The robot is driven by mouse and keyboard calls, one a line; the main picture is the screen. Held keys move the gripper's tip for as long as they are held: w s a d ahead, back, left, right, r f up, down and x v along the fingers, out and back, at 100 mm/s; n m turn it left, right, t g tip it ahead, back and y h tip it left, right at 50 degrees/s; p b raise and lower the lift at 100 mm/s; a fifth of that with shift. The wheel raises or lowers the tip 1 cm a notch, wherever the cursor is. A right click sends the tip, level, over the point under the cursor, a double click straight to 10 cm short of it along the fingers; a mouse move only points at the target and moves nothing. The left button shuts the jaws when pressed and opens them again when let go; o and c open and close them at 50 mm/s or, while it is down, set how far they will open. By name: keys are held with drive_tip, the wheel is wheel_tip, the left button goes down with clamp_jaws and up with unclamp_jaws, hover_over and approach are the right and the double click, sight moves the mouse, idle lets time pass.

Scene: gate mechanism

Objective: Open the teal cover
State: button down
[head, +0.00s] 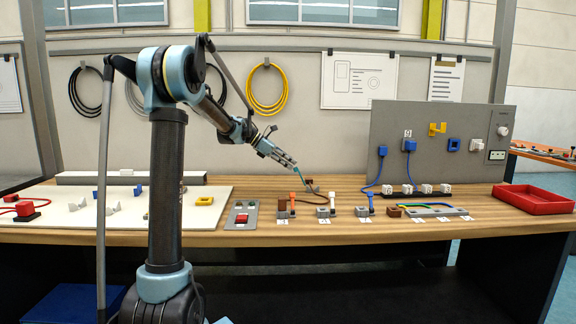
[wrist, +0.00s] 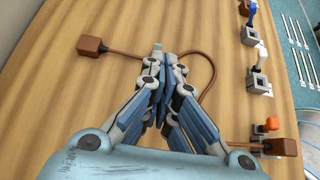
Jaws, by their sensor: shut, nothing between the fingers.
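I cannot make out a teal cover for certain in either view. My gripper (head: 296,166) is over the rear middle of the wooden bench. In the wrist view my gripper (wrist: 160,56) has its fingers together, with nothing held between them. It is above a brown cable (wrist: 211,72) that passes behind the fingers and loops to the right. The cable joins a brown block (wrist: 92,46) at left to a brown plug (wrist: 280,147) at lower right. Its height above the cable is hard to judge.
A grey plate (head: 234,223) with a red block stands left of the row of sockets and plugs. An upright grey panel (head: 390,125) with blue plugs is at right, beside a red tray (head: 532,200). Bare wood (wrist: 60,110) lies left of my gripper.

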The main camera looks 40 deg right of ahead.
drive_tip(key=w+a+r, duration=0.2)
drive_tip(key=w+a, duration=0.6)
drive_tip(key=a, duration=0.1)
drive_tip(key=shift+r, duration=0.3)
